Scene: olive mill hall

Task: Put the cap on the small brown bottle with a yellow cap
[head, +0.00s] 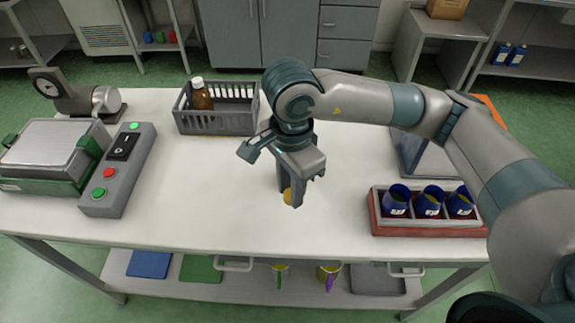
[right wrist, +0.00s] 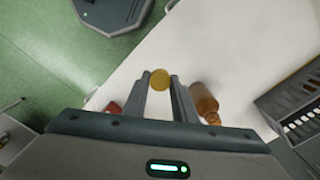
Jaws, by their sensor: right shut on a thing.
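My right gripper (head: 292,194) is above the middle of the white table, its fingers pointing down. It is shut on the yellow cap (head: 287,196), which also shows between the fingertips in the right wrist view (right wrist: 160,79). In that view the small brown bottle (right wrist: 203,97) stands on the table just right of the fingers, apart from the cap, its open neck facing the camera. In the head view this bottle is hidden behind my right gripper and arm. My left gripper is not in view.
A grey crate (head: 217,128) at the back holds a larger brown bottle (head: 202,96) with a white cap. A red-framed tray (head: 425,229) with blue cups is at right. A scale (head: 52,152) and a switch box (head: 119,170) are at left. The left-middle table is clear.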

